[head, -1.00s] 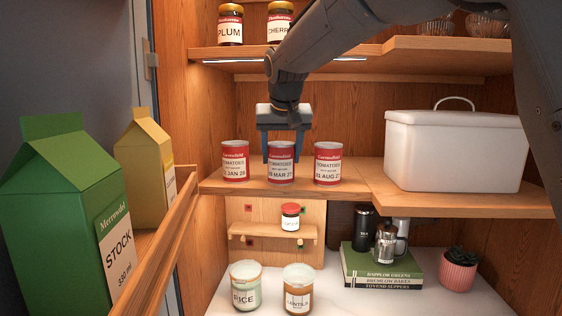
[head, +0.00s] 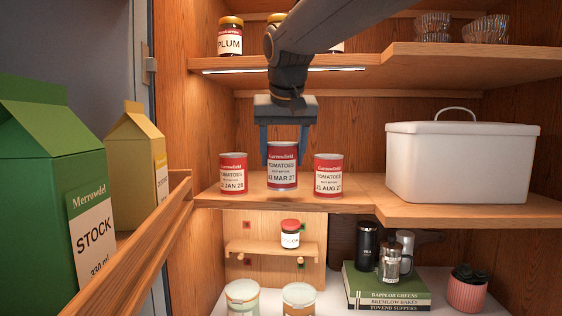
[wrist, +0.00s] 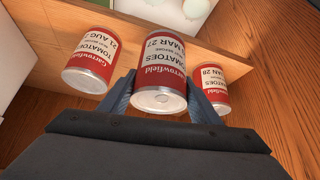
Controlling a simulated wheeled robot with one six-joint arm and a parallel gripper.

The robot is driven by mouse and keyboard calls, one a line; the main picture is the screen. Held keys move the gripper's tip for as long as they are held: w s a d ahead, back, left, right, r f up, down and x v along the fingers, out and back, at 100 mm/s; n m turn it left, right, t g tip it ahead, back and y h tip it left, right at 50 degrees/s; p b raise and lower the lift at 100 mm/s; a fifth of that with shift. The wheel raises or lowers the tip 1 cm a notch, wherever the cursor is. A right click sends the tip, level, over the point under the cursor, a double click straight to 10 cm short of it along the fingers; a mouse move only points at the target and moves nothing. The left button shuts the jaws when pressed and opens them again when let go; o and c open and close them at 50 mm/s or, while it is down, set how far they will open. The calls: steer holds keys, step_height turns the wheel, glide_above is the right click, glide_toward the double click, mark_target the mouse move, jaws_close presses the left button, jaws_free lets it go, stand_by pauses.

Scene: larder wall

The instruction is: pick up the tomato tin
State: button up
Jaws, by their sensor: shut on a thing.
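Three red-and-white tomato tins stand in a row on the middle shelf. The middle tomato tin (head: 282,172), marked MAR 27, is between the fingers of my gripper (head: 284,158), which is shut on it. Its top and base sit higher than those of its neighbours, so it looks raised a little off the shelf. In the wrist view the fingers flank this tin (wrist: 162,80) on both sides. The left tin (head: 233,174), marked JAN 28, and the right tin (head: 328,176), marked AUG 27, stand upright and apart from it.
A white lidded bin (head: 458,165) stands to the right on the same shelf (head: 350,195). The upper shelf (head: 460,55) holds jars and glass bowls. A green stock carton (head: 60,190) and a yellow carton (head: 138,165) stand behind a wooden rail (head: 140,250) at left.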

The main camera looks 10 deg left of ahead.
steer(key=s+d+b, duration=0.3)
steer(key=s+b, duration=0.1)
steer(key=s, duration=0.8)
steer(key=w+d+f+m+h+b, duration=0.3)
steer(key=d+f+m+b, duration=0.2)
steer(key=d+f, duration=1.3)
steer(key=s+d+f+m+h+b, duration=0.1)
steer(key=s+d+f+b, duration=0.1)
steer(key=d+f, duration=0.35)
steer(key=s+d+f+m+b, duration=0.1)
steer(key=s+d+f+m, duration=0.15)
steer(key=f, duration=0.65)
steer(key=s+d+f+m+h+b, duration=0.1)
steer(key=s+d+f+b, duration=0.15)
steer(key=f, duration=0.45)
steer(key=shift+g, duration=0.4)
steer(key=shift+w+d+f, duration=0.55)
steer(key=shift+w+d, duration=1.05)
steer(key=shift+w, duration=0.95)
steer(key=shift+w+d+f, duration=0.55)
steer(key=shift+w+d, duration=1)
steer(key=shift+w, duration=0.95)
steer(key=shift+w+d+f, duration=0.55)
steer(key=shift+w+d, duration=1.05)
steer(key=shift+w, duration=0.95)
steer(key=shift+f, duration=0.15)
